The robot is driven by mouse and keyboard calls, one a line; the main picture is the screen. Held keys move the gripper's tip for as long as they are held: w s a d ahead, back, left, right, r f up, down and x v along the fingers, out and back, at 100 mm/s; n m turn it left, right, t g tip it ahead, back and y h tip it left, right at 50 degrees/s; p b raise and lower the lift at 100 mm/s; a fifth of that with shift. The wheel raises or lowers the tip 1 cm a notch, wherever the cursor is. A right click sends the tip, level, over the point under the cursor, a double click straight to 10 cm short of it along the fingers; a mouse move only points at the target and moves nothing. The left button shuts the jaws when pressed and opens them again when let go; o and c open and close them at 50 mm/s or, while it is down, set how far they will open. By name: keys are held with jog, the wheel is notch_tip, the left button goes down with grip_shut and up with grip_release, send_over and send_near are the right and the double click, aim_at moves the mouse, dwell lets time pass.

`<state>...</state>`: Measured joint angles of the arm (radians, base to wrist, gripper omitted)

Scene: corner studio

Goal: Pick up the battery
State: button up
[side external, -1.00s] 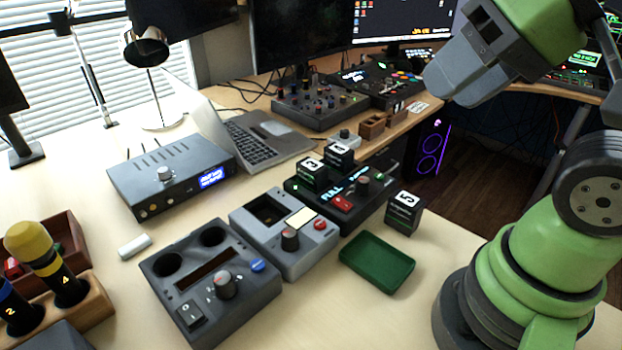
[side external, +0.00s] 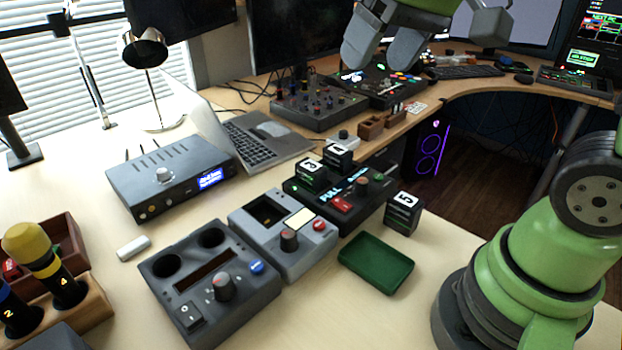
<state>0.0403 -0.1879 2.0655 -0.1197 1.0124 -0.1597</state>
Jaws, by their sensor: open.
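Three black block-shaped batteries with white number labels are in view. Two, the left one (side external: 311,177) and the rear one (side external: 338,158), sit in the black charger (side external: 364,212), whose screen reads "FULL". The third battery (side external: 403,215) stands upright on the table, right of the charger and behind the green tray. Which one the task means is not clear. My gripper (side external: 382,55) is open and empty, high at the top of the view, well above the batteries. Its upper part is cut off by the frame edge.
An empty green tray (side external: 376,278) lies in front of the lone battery. Bare tabletop (side external: 432,262) lies right of the tray.

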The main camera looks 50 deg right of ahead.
jog(key=w+d+f+n+g, duration=0.1)
jog(key=w+f, duration=0.3)
jog(key=f, duration=0.1)
jog(key=w+d+f+g, duration=0.2)
jog(key=w+f, duration=0.3)
jog(key=w+d+f+n+g+h, duration=0.1)
jog(key=w+d+f, duration=0.1)
jog(key=w+f, duration=0.3)
jog(key=shift+w+f+n+g, duration=0.2)
jog(key=shift+w+n+g, duration=0.05)
jog(key=shift+n+g, duration=0.05)
send_over(311, 165)
jog(key=f, duration=0.4)
jog(key=shift+s+d+f, duration=0.3)
jog(key=shift+s+d, duration=0.05)
jog(key=shift+d, duration=0.05)
jog(key=shift+w+a+f, duration=0.1)
jog(key=shift+a+f, duration=0.05)
jog(key=shift+f, duration=0.8)
jog(key=shift+w+a+f, duration=0.1)
jog(key=shift+w+f, duration=0.05)
jog(key=shift+f, duration=0.85)
jog(key=shift+w+a+f, duration=0.1)
jog(key=shift+a+f, duration=0.05)
jog(key=shift+f, duration=0.8)
